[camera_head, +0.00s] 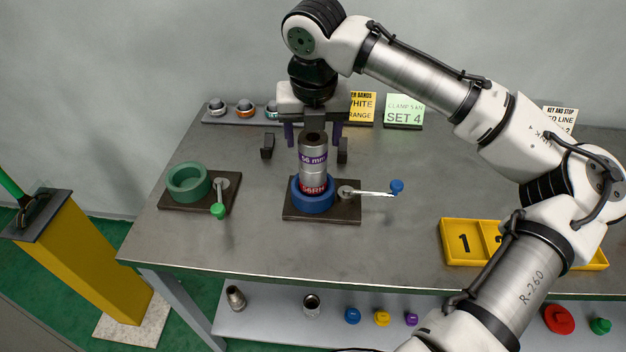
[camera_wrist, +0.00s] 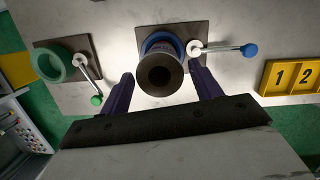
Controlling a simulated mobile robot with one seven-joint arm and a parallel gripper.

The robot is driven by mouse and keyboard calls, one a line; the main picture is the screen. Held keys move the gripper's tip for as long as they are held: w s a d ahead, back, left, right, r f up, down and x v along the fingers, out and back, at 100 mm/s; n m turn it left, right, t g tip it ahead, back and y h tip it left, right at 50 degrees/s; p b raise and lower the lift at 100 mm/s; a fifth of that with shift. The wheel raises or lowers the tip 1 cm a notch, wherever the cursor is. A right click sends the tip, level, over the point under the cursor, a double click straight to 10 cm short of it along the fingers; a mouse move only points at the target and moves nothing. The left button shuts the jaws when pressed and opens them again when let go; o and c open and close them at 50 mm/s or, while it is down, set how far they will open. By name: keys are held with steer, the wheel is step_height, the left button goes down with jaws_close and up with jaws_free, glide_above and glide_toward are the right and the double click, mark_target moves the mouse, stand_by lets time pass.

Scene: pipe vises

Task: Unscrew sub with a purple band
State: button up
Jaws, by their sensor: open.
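The steel sub with the purple "56 mm" band (camera_head: 313,170) stands upright in the blue vise (camera_head: 314,202). A red marking shows low on the steel, just above the blue ring; whether a separate part sits below the sub is unclear. In the wrist view, the dark open top of the sub (camera_wrist: 160,94) faces the camera. My gripper (camera_head: 304,150) is open above and behind the sub. In the wrist view its two purple fingers (camera_wrist: 163,82) lie on either side of the sub, with gaps on both sides. No contact shows.
The blue vise's handle (camera_head: 372,192) sticks out right. An empty green vise (camera_head: 188,182) stands to the left, a yellow numbered tray (camera_head: 462,257) to the right. A rack with several rings (camera_head: 245,108) and signs (camera_head: 404,112) line the back. A lower shelf (camera_head: 270,322) holds loose parts.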

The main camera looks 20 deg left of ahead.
steer(key=c, duration=0.8)
steer(key=shift+r+n+p, duration=0.2)
steer(key=shift+n+p, duration=0.1)
steer(key=shift+p, duration=0.2)
steer(key=shift+r+n+y+p, duration=0.1)
steer(key=shift+n+y+p, duration=0.2)
steer(key=shift+n+p, duration=0.65)
steer(key=shift+d+f+n+g, duration=0.1)
steer(key=shift+f+n+g, duration=0.05)
steer(key=shift+n, duration=0.45)
steer(key=shift+f+n+g, duration=0.1)
steer(key=shift+n+g, duration=0.05)
steer(key=shift+n, duration=0.4)
steer(key=shift+p, duration=0.35)
steer(key=shift+r+n+p, duration=0.15)
steer(key=shift+n+p, duration=0.15)
steer(key=shift+n, duration=0.2)
steer(key=n, duration=0.3)
steer(key=shift+w+n+g+y+p, duration=0.15)
steer(key=shift+n+g+y+p, duration=0.15)
steer(key=shift+n+g+p, duration=0.1)
